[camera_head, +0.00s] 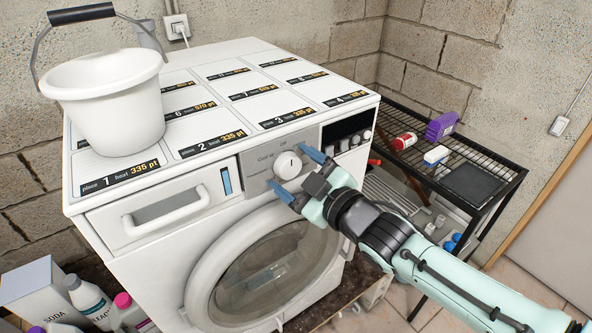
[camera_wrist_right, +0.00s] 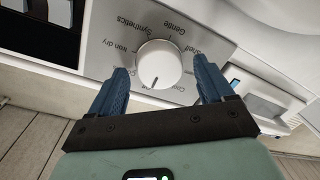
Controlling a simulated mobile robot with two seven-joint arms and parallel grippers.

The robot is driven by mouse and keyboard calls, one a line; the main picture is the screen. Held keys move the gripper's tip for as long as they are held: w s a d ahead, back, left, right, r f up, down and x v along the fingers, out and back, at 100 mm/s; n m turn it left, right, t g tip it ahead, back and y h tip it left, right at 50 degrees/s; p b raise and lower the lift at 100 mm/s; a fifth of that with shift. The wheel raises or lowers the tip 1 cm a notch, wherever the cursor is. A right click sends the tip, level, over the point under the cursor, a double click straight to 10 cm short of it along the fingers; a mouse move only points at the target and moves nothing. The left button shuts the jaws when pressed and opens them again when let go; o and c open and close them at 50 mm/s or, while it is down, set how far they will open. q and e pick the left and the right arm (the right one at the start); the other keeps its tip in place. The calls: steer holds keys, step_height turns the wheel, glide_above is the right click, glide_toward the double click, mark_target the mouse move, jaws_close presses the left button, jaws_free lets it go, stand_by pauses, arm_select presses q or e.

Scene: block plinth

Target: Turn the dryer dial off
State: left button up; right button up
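The dryer (camera_head: 225,230) is a white front-loading machine with a round glass door. Its white dial (camera_head: 288,165) sits on a grey panel with printed settings around it. In the right wrist view the dial (camera_wrist_right: 160,64) shows a dark pointer line toward the lower edge of the picture. My right gripper (camera_head: 296,172) is open, with one blue finger above right of the dial and one below left. In the wrist view its fingers (camera_wrist_right: 163,85) stand on both sides of the dial, with visible gaps. My left gripper is not in view.
A white bucket (camera_head: 107,98) with a black handle stands on the labelled dryer top (camera_head: 240,88). Bottles and a soda box (camera_head: 38,290) stand at lower left.

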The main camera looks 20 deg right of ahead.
steer(key=p+v, duration=0.3)
steer(key=v, duration=1)
steer(key=shift+s, duration=0.2)
